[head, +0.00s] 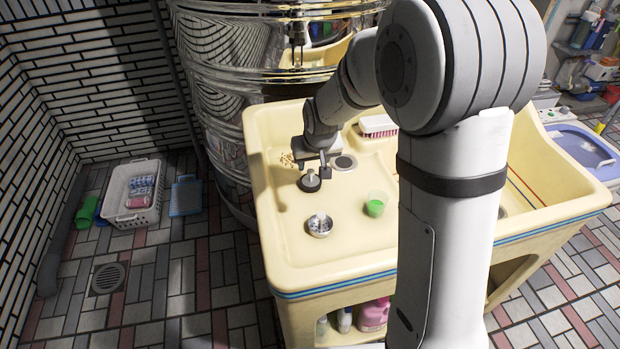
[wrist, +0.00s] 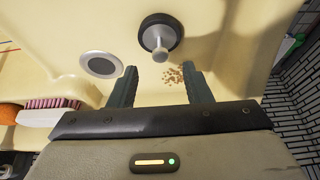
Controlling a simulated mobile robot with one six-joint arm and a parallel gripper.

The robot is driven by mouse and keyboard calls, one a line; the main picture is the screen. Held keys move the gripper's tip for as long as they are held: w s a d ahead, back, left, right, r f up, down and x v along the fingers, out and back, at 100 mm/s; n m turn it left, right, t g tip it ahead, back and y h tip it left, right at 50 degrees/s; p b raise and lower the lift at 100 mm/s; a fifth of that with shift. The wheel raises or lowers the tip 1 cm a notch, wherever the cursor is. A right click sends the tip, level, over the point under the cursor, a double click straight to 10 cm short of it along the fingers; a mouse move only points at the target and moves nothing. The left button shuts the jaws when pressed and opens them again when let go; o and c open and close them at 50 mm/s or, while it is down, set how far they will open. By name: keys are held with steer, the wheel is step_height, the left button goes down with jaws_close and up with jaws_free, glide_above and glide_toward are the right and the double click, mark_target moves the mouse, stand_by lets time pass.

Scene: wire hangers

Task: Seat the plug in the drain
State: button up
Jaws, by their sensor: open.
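The plug (head: 310,183) is a dark round disc with a pale grey upright knob, standing on the cream sink top. In the wrist view the plug (wrist: 161,36) lies just beyond my fingertips, its knob roughly in line with the gap between them. The drain (head: 343,162) is a dark round opening with a pale rim, right of and a little behind the plug. In the wrist view the drain (wrist: 101,65) is left of my left finger, with nothing in it. My gripper (head: 319,163) is open and empty, close to the plug; it also shows in the wrist view (wrist: 161,72).
A red and white brush (head: 378,126) lies at the back. Crumbs (wrist: 173,76) lie near my right finger. A shiny metal drum (head: 225,100) stands behind the sink.

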mark_target(311, 171)
steer(key=x, duration=0.6)
steer(key=shift+c, duration=0.4)
jaws_close()
